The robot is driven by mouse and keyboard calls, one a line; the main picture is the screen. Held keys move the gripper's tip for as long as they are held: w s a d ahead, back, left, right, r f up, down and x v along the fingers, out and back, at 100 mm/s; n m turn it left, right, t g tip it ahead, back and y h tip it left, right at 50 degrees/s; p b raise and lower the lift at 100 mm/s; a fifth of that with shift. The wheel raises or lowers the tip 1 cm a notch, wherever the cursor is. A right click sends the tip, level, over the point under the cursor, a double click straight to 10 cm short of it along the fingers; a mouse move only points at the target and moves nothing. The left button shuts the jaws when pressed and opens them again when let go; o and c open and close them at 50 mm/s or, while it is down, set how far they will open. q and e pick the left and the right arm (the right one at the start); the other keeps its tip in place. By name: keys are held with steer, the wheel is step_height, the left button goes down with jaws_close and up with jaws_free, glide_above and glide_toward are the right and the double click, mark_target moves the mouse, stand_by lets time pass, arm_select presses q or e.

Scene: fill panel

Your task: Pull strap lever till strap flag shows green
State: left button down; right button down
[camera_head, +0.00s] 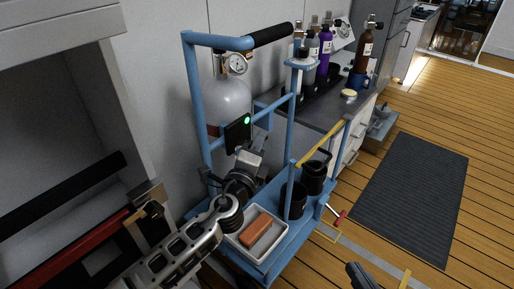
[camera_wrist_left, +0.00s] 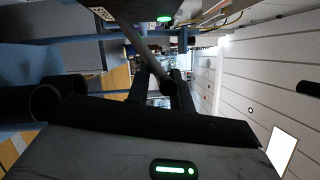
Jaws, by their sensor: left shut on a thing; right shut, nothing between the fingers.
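A grey gas cylinder (camera_head: 228,100) stands upright in the blue trolley frame (camera_head: 291,125), with a red band low on it. A dark box (camera_head: 236,134) on the frame in front of the cylinder shows a lit green spot, the strap flag (camera_head: 246,121); the green also shows in the left wrist view (camera_wrist_left: 165,18). My left gripper (camera_head: 250,158) is just below the box. In the left wrist view its fingers (camera_wrist_left: 163,82) are shut on a dark bar, the strap lever (camera_wrist_left: 140,45). My right gripper (camera_head: 360,274), partly in view at the bottom edge, is shut and empty.
A white tray (camera_head: 232,240) with an orange-brown block (camera_head: 255,228) and dark cups (camera_head: 314,174) stand on the trolley's lower deck. A counter with several bottles (camera_head: 324,50) is behind. A grey mat (camera_head: 410,195) lies on the open wooden floor at right.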

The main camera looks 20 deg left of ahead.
arm_select(q)
steer(key=shift+w+a+r, duration=0.1)
steer(key=shift+a, duration=0.3)
steer(key=c, duration=1.2)
jaws_free()
steer(key=shift+d, duration=0.15)
arm_select(e)
steer(key=shift+a, duration=0.1)
